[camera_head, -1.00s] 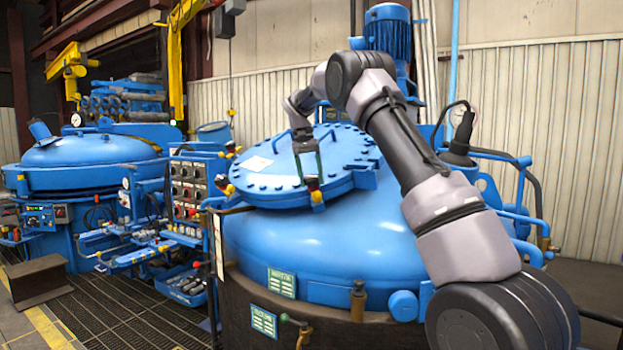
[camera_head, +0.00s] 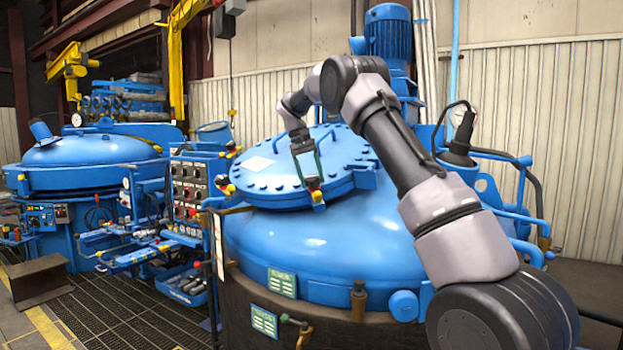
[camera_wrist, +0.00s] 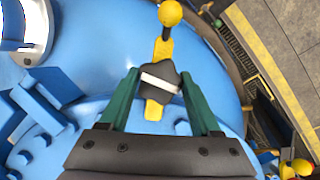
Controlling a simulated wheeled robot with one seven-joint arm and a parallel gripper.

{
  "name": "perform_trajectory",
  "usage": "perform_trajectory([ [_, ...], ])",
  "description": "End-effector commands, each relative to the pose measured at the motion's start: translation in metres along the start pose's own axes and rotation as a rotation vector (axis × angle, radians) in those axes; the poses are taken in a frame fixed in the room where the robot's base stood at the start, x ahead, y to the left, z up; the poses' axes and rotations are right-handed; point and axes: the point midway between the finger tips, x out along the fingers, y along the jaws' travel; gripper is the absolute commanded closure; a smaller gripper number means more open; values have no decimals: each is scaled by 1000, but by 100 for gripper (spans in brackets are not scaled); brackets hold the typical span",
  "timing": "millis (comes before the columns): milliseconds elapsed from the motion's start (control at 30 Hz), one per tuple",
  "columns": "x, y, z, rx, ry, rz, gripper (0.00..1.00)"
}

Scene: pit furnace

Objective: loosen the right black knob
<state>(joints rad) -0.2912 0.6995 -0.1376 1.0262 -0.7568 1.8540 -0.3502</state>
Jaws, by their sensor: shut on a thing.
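The right black knob (camera_wrist: 158,80) sits on a yellow clamp piece (camera_wrist: 154,110) with a yellow ball end, at the front edge of the blue round lid (camera_head: 262,182). In the wrist view it is between my two green fingers, which press on its sides. My gripper (camera_wrist: 160,92) is shut on the knob. In the head view my gripper (camera_head: 311,178) reaches down over the lid to the knob, which is small and partly covered by the fingers there. Another black knob (camera_head: 221,181) stands at the lid's left edge, apart from my gripper.
The lid lies on a large blue furnace dome (camera_head: 330,240). A control panel (camera_head: 187,190) stands left of it. A tall blue motor (camera_head: 388,30) rises behind. Bolts and brackets (camera_wrist: 50,95) stand up from the lid near my gripper. A second blue furnace (camera_head: 90,155) is farther left.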

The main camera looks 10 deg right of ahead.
Motion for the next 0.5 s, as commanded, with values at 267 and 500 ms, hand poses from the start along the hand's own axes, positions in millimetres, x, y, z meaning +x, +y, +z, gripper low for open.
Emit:
perform_trajectory([
  [267, 0, 0, 0, 1, 2, 0, 6],
  [500, -2, 0, 0, 1, 1, -1, 6],
])
